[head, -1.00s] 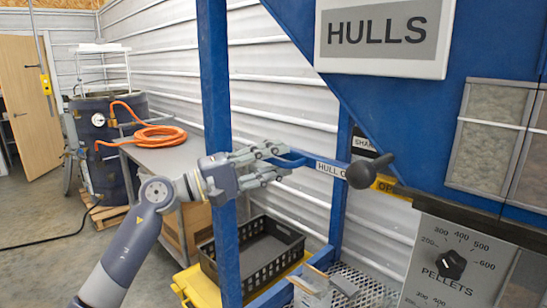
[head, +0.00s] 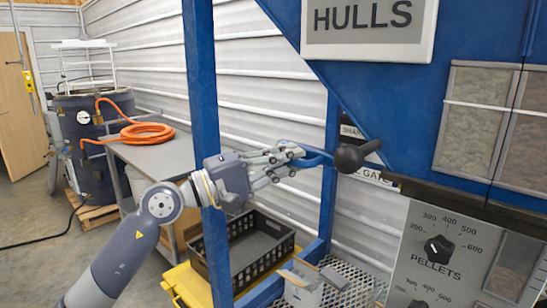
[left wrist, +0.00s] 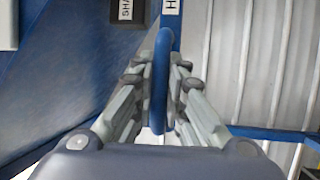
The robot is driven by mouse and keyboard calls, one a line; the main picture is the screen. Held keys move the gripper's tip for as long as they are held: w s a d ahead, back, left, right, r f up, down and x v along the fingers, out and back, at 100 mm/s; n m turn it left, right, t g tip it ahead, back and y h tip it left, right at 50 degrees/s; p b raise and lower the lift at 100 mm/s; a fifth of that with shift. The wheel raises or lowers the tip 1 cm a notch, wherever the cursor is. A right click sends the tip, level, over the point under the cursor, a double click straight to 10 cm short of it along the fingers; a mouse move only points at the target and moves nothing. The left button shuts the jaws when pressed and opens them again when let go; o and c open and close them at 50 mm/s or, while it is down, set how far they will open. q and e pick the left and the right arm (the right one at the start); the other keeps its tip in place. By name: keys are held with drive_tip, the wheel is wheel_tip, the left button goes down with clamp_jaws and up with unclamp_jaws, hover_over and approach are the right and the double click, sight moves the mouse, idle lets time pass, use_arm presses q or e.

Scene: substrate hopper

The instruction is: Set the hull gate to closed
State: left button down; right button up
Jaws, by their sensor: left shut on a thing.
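The hull gate (head: 378,178) is a slide plate with a white label, of which only part, reading "GATE", shows below the black knob in the head view. Its blue loop handle (head: 318,154) sticks out to the left. My left gripper (head: 294,159) is shut on this handle. In the left wrist view the blue handle (left wrist: 161,82) stands between the closed fingers (left wrist: 160,95), and the start of the white label shows above it. The yellow "OPEN" mark is not visible now. My right gripper is not in view.
A blue post (head: 206,100) stands just behind my left wrist. Below are a black crate (head: 245,262) and a mesh grate (head: 345,288). A panel with a "PELLETS" dial (head: 438,249) is at right.

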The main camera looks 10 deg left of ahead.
use_arm(q)
drive_tip(key=shift+d+f, duration=0.1)
drive_tip(key=shift+d, duration=0.05)
drive_tip(key=c, duration=1.7)
unclamp_jaws()
drive_tip(key=shift+s, duration=0.1)
drive_tip(key=shift+o, duration=0.3)
drive_tip(key=shift+d, duration=0.2)
drive_tip(key=shift+a, duration=0.3)
drive_tip(key=v, duration=1.1)
drive_tip(key=shift+s+a, duration=0.15)
drive_tip(key=shift+s, duration=0.1)
